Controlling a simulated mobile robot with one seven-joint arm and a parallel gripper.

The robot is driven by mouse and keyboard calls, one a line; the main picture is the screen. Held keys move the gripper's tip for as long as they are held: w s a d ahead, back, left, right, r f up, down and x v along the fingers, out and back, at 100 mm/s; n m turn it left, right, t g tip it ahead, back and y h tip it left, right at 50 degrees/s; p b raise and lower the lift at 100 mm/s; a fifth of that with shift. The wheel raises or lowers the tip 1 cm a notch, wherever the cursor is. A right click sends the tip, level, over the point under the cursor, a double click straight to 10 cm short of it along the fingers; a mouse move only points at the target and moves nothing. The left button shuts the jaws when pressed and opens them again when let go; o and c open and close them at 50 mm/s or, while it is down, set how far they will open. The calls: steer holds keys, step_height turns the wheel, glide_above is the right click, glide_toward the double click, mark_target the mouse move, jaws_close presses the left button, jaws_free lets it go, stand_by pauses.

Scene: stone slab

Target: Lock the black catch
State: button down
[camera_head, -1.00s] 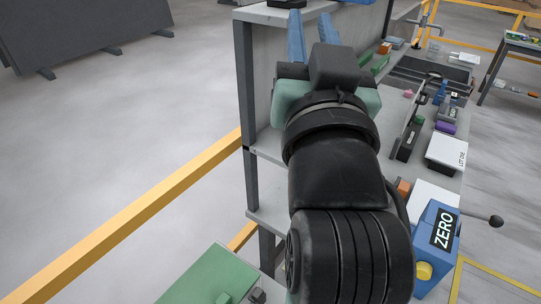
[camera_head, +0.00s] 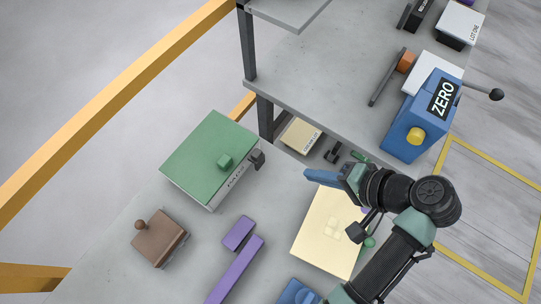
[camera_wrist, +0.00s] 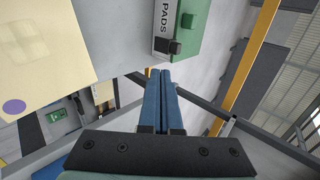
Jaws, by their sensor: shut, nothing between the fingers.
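A green-lidded box (camera_head: 211,158) marked PADS stands on the stone-grey surface at left centre. A small black catch (camera_head: 257,159) sits at its right corner; whether it is locked cannot be told. In the wrist view the black catch (camera_wrist: 174,46) shows on the box's pale front (camera_wrist: 165,25), close beyond my fingertips. My gripper (camera_head: 308,175) is to the right of the catch, apart from it, with its blue fingers pointing left toward it. The fingers (camera_wrist: 160,73) are together and empty.
A cream panel (camera_head: 318,240) lies beneath my gripper. Purple pieces (camera_head: 235,270) and a brown box with a knob (camera_head: 160,238) lie nearer. A blue ZERO device (camera_head: 421,118) with a yellow button stands at right. A yellow rail (camera_head: 100,110) runs along the left.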

mark_target(259, 155)
steer(key=p+x, duration=0.1)
steer(key=x, duration=0.3)
steer(key=r+p+x, duration=0.1)
steer(key=x, duration=0.3)
steer(key=w+a+p+x, duration=0.1)
steer(key=x, duration=0.3)
steer(key=shift+a+r, duration=0.2)
steer(key=shift+r, duration=0.1)
steer(key=shift+w+a, duration=0.3)
steer(key=shift+a, duration=0.05)
steer(key=w+a, duration=0.2)
steer(key=a, duration=0.1)
steer(key=shift+d, duration=0.1)
